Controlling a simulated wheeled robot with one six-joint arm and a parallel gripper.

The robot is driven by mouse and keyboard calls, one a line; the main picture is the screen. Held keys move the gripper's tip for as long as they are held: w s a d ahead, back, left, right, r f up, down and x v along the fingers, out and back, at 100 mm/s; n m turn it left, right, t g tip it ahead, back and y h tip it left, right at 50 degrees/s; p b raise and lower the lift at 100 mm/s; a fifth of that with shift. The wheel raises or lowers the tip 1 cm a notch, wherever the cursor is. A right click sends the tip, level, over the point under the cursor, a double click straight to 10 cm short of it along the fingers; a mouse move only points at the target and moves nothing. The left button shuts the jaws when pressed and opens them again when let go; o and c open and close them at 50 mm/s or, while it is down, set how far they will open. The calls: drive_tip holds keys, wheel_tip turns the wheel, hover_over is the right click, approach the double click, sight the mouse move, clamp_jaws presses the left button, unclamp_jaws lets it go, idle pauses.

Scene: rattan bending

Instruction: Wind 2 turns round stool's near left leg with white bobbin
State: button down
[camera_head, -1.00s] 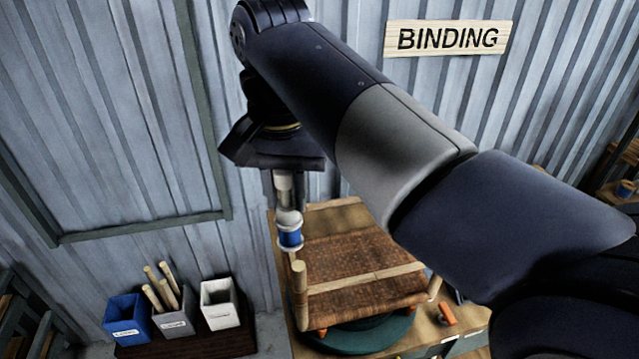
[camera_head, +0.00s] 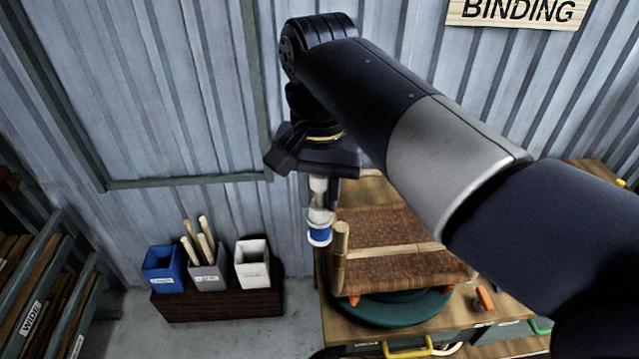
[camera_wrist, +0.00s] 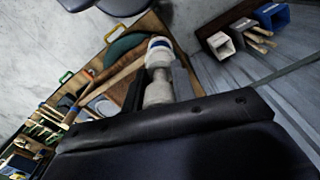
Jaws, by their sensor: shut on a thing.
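My gripper (camera_head: 319,192) points down and is shut on a white bobbin (camera_head: 320,232) that has a blue band. The bobbin also shows in the wrist view (camera_wrist: 160,52), at the end of the jaws. The stool has a brown woven surface (camera_head: 400,268) and pale wooden poles. Its near left leg (camera_head: 340,258) stands upright, with its top beside the bobbin. The bobbin is just left of the leg; whether they touch I cannot tell. No turns of strand are visible on the leg. My arm hides the stool's right rear part.
The stool sits on a green turntable (camera_head: 400,308) on a wooden workbench (camera_head: 470,322). An orange-handled tool (camera_head: 485,298) lies to the right. Blue (camera_head: 163,270), grey (camera_head: 206,277) and white (camera_head: 252,264) bins stand at left. A corrugated wall is behind.

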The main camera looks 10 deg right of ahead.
sight(319, 217)
drive_tip(key=shift+f+b, duration=2.3)
drive_tip(key=shift+f, duration=1.6)
drive_tip(key=shift+r+p, duration=0.15)
drive_tip(key=shift+p, duration=0.25)
